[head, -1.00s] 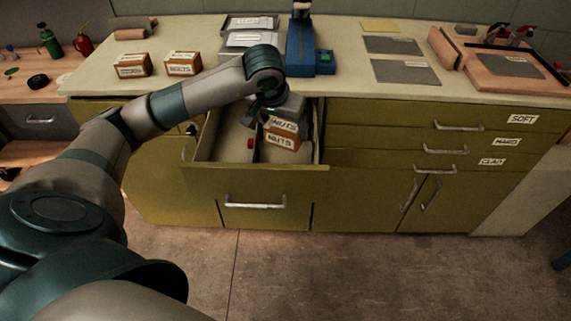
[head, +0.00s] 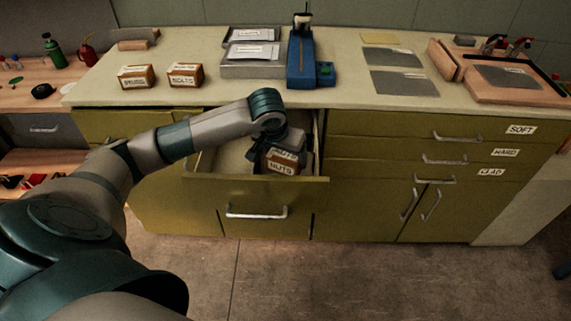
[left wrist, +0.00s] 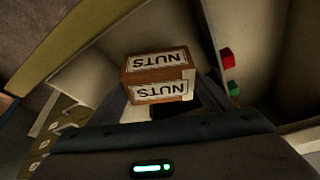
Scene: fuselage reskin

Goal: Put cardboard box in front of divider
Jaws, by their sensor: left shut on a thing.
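The cardboard box labelled NUTS (head: 281,168) is inside the open drawer (head: 225,178), in its right part near the front panel. My left gripper (head: 278,154) is shut on the box and reaches down into the drawer. In the left wrist view the box (left wrist: 158,76) sits between the fingers, with labels on two faces showing. A thin upright wall, likely the divider (left wrist: 222,30), stands beside the box there. In the head view my gripper mostly hides it. I cannot tell whether the box touches the drawer floor. My right gripper is not in view.
A red block (left wrist: 228,58) and a green block (left wrist: 234,88) lie in the drawer beyond the wall. Two more labelled boxes, one on the left (head: 136,77) and one beside it (head: 185,75), stand on the counter. A blue device (head: 301,62) stands behind the drawer.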

